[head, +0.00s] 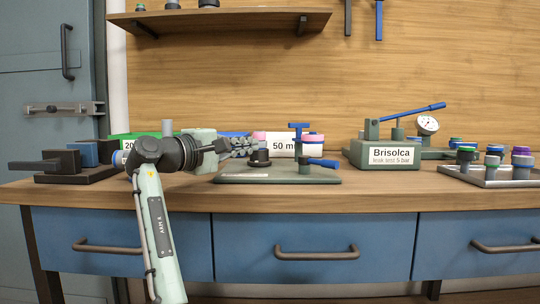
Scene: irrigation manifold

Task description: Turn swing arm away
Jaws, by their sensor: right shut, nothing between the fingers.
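A low green fixture plate (300,178) lies on the workbench near the middle. It carries a dark round fitting (260,158), an upright with a blue T-shaped handle (299,127), and a short blue lever (323,163) pointing right. Which of these parts is the swing arm I cannot tell for certain. My right gripper (250,148) reaches in from the left, with its fingers shut and empty. Its tips are just above and beside the dark fitting; whether they touch it I cannot tell. It hides part of the fixture's left side. My left gripper is out of view.
A bench vise (62,165) stands at the left. Rolls with a "50 m" label (283,145) stand behind the fixture. The Brisolca leak tester (385,153) with its gauge and blue lever is to the right, then a tray (490,178) of fittings. The front bench strip is clear.

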